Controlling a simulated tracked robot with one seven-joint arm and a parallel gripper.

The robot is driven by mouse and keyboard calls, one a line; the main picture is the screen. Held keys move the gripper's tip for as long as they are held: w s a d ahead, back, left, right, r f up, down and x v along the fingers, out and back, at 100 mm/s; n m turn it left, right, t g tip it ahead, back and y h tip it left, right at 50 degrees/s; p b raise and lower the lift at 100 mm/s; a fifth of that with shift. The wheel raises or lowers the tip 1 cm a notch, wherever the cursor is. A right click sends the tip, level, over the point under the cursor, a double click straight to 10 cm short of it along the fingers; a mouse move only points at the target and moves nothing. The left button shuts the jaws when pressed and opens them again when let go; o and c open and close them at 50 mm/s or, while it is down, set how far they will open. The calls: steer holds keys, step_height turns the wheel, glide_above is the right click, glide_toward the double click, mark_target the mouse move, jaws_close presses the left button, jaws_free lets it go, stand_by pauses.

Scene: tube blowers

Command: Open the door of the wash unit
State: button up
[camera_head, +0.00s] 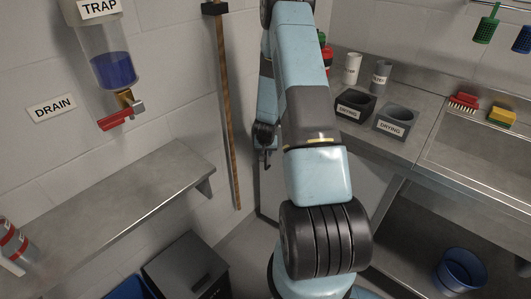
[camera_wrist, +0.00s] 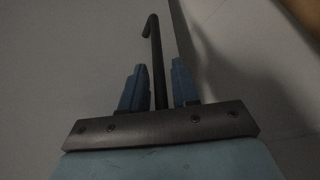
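My gripper (camera_head: 264,142) is at the end of my arm, low by the back wall and left of the counter; my arm partly hides it. In the wrist view my gripper (camera_wrist: 158,85) has two blue fingers standing apart. A thin dark rod with a hooked top (camera_wrist: 153,45) runs between them, with narrow gaps visible on both sides. I cannot tell whether the rod is fixed to my gripper or belongs to something beyond it. A plain pale surface lies behind it. No door is clearly recognisable; a pale panel (camera_head: 372,182) under the counter is partly hidden by my arm.
A steel counter (camera_head: 415,105) with two drying cups (camera_head: 396,122) and a sink stands right. A wooden pole (camera_head: 227,110) hangs left of my gripper. A steel shelf (camera_head: 120,205) and a dark bin (camera_head: 185,266) are left. A blue bucket (camera_head: 461,270) is lower right.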

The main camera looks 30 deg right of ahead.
jaws_close()
stand_by(0.4)
